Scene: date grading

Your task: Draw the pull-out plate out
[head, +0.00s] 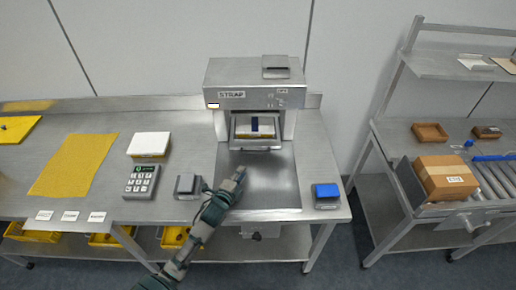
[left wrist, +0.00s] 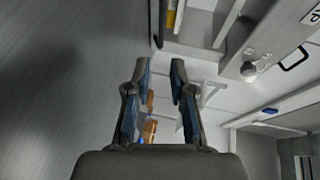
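The strapping machine (head: 255,98), labelled STRAP, stands at the back middle of the steel bench. In its opening is a metal plate with a raised front lip (head: 256,149), seemingly the pull-out plate. A small pale box with a dark blue band (head: 263,127) sits on it. My left gripper (head: 241,173) is in front of and below that lip, over the bare steel surface, apart from the plate. In the left wrist view its two fingers (left wrist: 161,82) are apart with nothing between them. My right gripper is not in view.
A keypad device (head: 141,182), a small grey device (head: 187,186) and a blue-topped device (head: 326,196) stand on the bench around my arm. A yellow mat (head: 74,164) lies left. A carton (head: 445,178) sits on the right roller bench. The steel surface (head: 275,185) before the machine is clear.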

